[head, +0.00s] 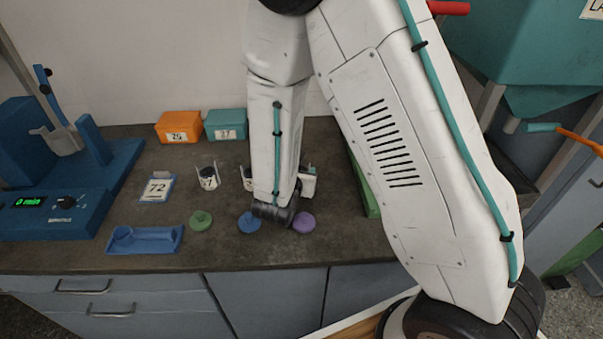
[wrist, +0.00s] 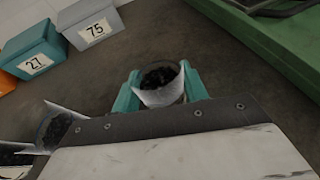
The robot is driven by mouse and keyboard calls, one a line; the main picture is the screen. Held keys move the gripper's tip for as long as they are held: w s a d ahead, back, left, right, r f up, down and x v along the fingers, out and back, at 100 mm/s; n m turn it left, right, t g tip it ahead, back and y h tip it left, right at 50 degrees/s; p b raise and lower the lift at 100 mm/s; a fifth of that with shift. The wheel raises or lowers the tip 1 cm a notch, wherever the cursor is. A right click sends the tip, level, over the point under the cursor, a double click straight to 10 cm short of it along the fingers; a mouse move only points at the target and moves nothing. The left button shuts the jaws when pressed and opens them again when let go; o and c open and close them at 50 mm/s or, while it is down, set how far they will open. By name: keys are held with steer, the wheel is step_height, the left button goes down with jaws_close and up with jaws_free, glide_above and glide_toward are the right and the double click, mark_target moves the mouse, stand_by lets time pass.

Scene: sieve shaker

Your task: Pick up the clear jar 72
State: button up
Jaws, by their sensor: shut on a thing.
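In the wrist view, my gripper (wrist: 161,86) has its teal fingers on both sides of a clear jar (wrist: 162,95) and is shut on it. The jar is open at the top, holds dark grains and has a white label. Its number cannot be read, so I cannot tell whether it is 72. In the head view my arm hides most of the gripper and this jar. A card marked 72 (head: 157,188) lies on the left of the bench. Another labelled jar (head: 207,180) stands to its right, and one more (head: 246,178) is partly behind my arm.
An orange box 25 (head: 179,127) and a teal box 27 (head: 226,125) stand at the back; a grey box 75 (wrist: 92,25) is beside them. Green (head: 201,220), blue (head: 249,222) and purple (head: 303,222) lids lie in front. A blue tray (head: 145,241) and blue machine (head: 60,205) are left.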

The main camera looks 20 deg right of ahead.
step_height(320, 180, up, 9)
steer(key=shift+f, duration=3.2)
step_height(320, 180, down, 3)
steer(key=shift+f, duration=0.1)
steer(key=shift+s+f, duration=0.1)
steer(key=shift+f, duration=0.2)
steer(key=shift+c, duration=0.5)
steer(key=shift+f, duration=0.25)
jaws_close()
steer(key=shift+r, duration=0.1)
steer(key=shift+r, duration=2)
